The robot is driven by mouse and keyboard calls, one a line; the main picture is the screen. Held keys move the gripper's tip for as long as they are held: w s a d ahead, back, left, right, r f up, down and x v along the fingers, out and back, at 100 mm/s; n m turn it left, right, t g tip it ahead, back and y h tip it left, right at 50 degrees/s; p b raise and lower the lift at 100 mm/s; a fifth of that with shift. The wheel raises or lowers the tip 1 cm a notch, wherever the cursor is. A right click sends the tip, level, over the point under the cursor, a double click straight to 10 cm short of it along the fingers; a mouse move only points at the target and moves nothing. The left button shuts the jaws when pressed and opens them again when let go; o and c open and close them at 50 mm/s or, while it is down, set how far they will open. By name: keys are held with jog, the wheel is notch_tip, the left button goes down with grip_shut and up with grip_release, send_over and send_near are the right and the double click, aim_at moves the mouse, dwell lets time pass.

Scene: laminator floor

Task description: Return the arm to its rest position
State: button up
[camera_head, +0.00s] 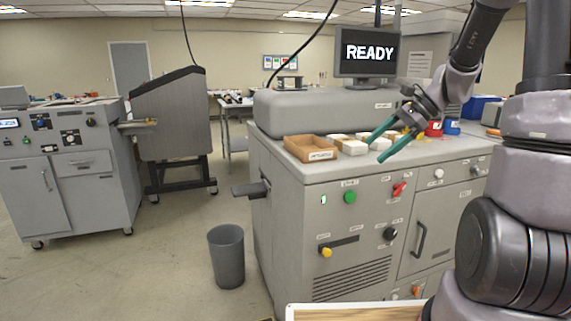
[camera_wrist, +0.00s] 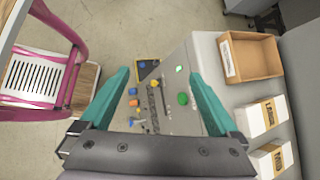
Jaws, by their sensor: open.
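My gripper (camera_head: 382,141) has two teal fingers. In the head view it hangs above the front edge of the grey laminator cabinet's top (camera_head: 440,151), tilted down to the left. In the wrist view the fingers (camera_wrist: 165,85) are spread apart with nothing between them. Beyond them show the cabinet's front with its buttons and the floor. My arm reaches from the right side of the head view, with the forearm raised and bent down to the gripper.
An open brown tray (camera_head: 297,153) and white boxes (camera_head: 352,147) lie on the cabinet top near my gripper. A monitor (camera_head: 366,51) reading READY stands behind. Red (camera_head: 434,129) and blue (camera_head: 452,127) items sit at right. A grey bin (camera_head: 227,256) stands on the floor. A magenta-framed cart (camera_wrist: 45,60) is at left.

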jog(key=s+r+n+t+h, duration=0.5)
jog(key=s+r+n, duration=0.6)
jog(key=s, duration=0.6)
jog(key=shift+s+r+n+t+h, duration=0.3)
jog(key=shift+r+n+h, duration=0.1)
jog(key=shift+r+h, duration=0.45)
